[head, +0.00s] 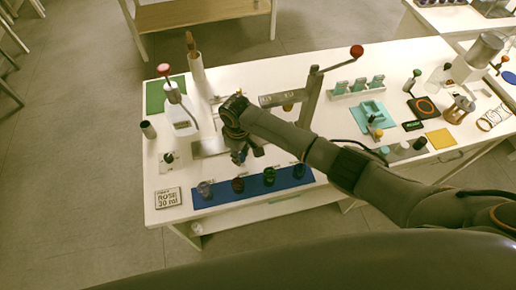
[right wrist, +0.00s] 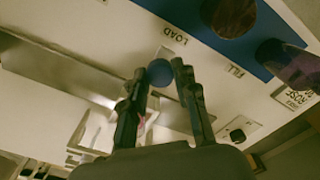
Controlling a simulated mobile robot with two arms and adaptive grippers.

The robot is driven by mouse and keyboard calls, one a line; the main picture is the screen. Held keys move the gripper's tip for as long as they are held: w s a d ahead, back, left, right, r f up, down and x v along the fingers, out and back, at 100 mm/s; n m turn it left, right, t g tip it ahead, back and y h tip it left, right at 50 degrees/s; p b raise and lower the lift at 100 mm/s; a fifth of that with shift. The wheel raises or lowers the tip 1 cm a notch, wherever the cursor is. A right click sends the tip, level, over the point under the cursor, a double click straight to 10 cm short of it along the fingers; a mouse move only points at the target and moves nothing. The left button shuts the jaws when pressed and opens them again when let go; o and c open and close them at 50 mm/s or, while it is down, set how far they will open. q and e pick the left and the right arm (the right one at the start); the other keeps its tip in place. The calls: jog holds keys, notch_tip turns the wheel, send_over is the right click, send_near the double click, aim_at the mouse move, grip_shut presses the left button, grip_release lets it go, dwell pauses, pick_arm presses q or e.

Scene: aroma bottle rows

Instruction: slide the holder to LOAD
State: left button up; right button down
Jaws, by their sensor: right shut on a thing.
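My right gripper (head: 241,156) reaches over the left part of the white table, above the metal plate (head: 207,148). In the right wrist view, its two fingers (right wrist: 162,72) are closed on the round blue knob (right wrist: 159,73), which I take to be the holder's handle. The rest of the holder is hidden or cannot be told apart. The LOAD label (right wrist: 174,33) lies just beyond the knob, and the FILL label (right wrist: 236,70) lies farther to the right. In the picture the knob is nearer LOAD. My left gripper is not in view.
A blue mat (head: 222,198) with several dark-topped jars lies along the front edge, close to my gripper. A ROSE 30 ml card (head: 168,197) is at the front left corner. A press with a red knob (head: 357,51) stands behind my arm.

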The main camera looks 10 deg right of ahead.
jog(key=shift+a, duration=0.25)
jog(key=shift+d, duration=0.1)
jog(key=c, duration=1)
grip_release()
notch_tip(320, 180, up, 12)
jog(key=shift+f, duration=0.1)
